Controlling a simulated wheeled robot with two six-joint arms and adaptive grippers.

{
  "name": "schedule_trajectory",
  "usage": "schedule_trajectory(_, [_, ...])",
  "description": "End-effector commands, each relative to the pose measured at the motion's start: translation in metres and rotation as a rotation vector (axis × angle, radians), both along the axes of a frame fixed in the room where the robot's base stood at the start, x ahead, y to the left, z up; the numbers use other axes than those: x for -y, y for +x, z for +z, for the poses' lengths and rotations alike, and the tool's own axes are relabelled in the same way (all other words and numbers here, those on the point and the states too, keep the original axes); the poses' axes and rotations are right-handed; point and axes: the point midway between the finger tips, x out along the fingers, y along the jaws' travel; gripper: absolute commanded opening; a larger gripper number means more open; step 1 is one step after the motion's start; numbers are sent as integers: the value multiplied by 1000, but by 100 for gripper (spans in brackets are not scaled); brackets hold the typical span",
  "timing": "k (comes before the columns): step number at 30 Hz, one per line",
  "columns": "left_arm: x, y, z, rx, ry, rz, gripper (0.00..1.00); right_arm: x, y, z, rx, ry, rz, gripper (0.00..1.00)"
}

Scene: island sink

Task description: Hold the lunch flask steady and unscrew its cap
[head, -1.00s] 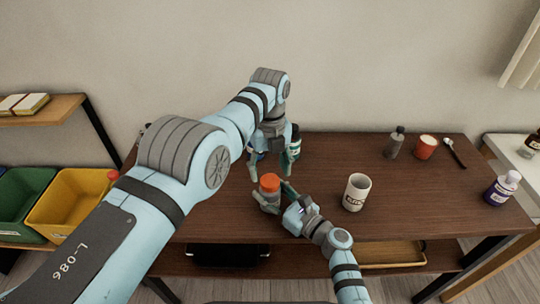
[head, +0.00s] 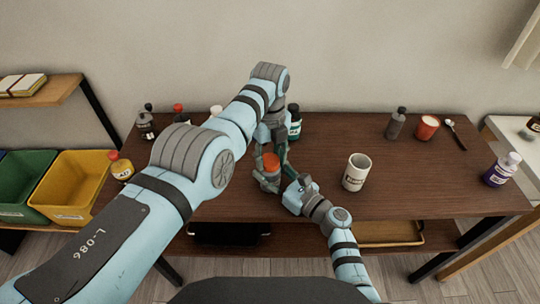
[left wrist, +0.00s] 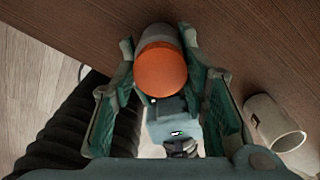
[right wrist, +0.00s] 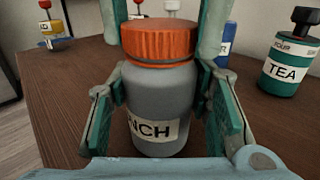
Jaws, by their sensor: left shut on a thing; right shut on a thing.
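The lunch flask (right wrist: 157,88) is grey with an orange screw cap (right wrist: 160,40) and a white label, partly hidden, reading "NCH". It stands upright near the front of the brown table, and its cap (head: 271,161) shows in the head view. My right gripper (right wrist: 160,100) is shut on the flask body from the front, one finger on each side. My left gripper (left wrist: 160,58) comes from above and is shut on the cap, with its fingers on opposite sides. The cap appears seated on the flask; any gap beneath it cannot be told.
A white mug (head: 356,172) stands to the right of my right gripper. A TEA bottle (right wrist: 289,57) stands behind the flask. Several bottles stand at the back left.

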Motion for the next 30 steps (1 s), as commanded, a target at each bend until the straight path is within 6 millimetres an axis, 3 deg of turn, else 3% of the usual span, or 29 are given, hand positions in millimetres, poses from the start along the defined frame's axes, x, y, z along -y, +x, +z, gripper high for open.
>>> schedule_trajectory(2, [0, 0, 0, -2, 3, 237, 7, 1, 1, 0, 1, 1, -2, 0])
schedule_trajectory(9, [1, -1, 1, -2, 1, 1326, 7, 1, 1, 0, 0, 0, -2, 0])
schedule_trajectory(13, [1, -1, 1, -1, 1, 1734, 7, 1, 1, 1, 0, 0, -2, 0])
schedule_trajectory(17, [0, -1, 1, -2, 2, 1894, 7, 1, 1, 0, 0, 0, -3, 0])
schedule_trajectory(24, [1, -1, 1, -3, 4, 1905, 7, 1, 1, 1, 0, 0, -4, 0])
schedule_trajectory(25, [1, -1, 1, -3, 4, 1904, 42, 1, 1, 1, 0, 0, -4, 0])
schedule_trajectory(28, [1, -1, 1, -3, 4, 1904, 58, 1, 1, 1, 0, 0, -3, 0])
schedule_trajectory(30, [1, -1, 1, -2, 2, 1903, 60, 1, 1, 0, 0, 0, -2, 0])
